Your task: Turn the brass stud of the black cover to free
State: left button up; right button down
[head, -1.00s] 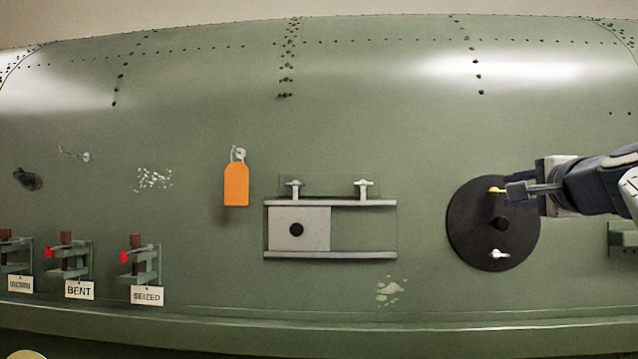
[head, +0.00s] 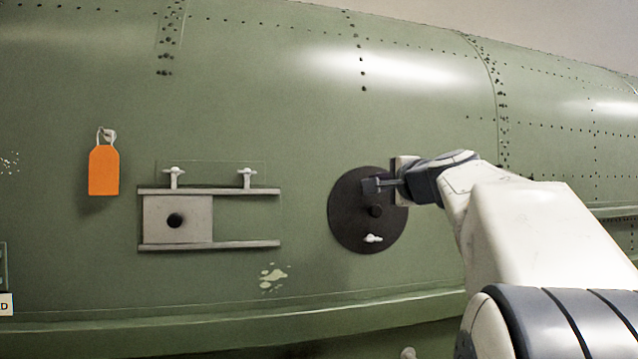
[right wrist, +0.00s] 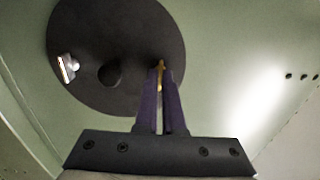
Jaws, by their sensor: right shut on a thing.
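The round black cover (head: 350,225) is on the green fuselage wall, right of centre in the head view. It has a dark central knob (head: 375,211) and a silver stud (head: 373,238) near its lower edge. The brass stud (right wrist: 161,76) shows between the fingertips in the right wrist view, near the cover's edge. My right gripper (head: 370,186) is shut on the brass stud, and its fingers hide the stud in the head view. The gripper also shows in the right wrist view (right wrist: 159,75). The black cover fills the upper left there (right wrist: 110,35). My left gripper is not in view.
A grey railed frame with a sliding plate (head: 178,205) and two white studs is left of the cover. An orange tag (head: 104,170) hangs further left. A ledge (head: 240,322) runs along the bottom.

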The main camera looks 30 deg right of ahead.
jog(key=n+b, duration=1.1)
jog(key=n, duration=0.6)
jog(key=shift+n+b, duration=0.3)
jog(key=shift+n, duration=0.1)
dwell(0.3)
jog(key=c, duration=1)
grip_release()
jog(key=shift+s, duration=0.1)
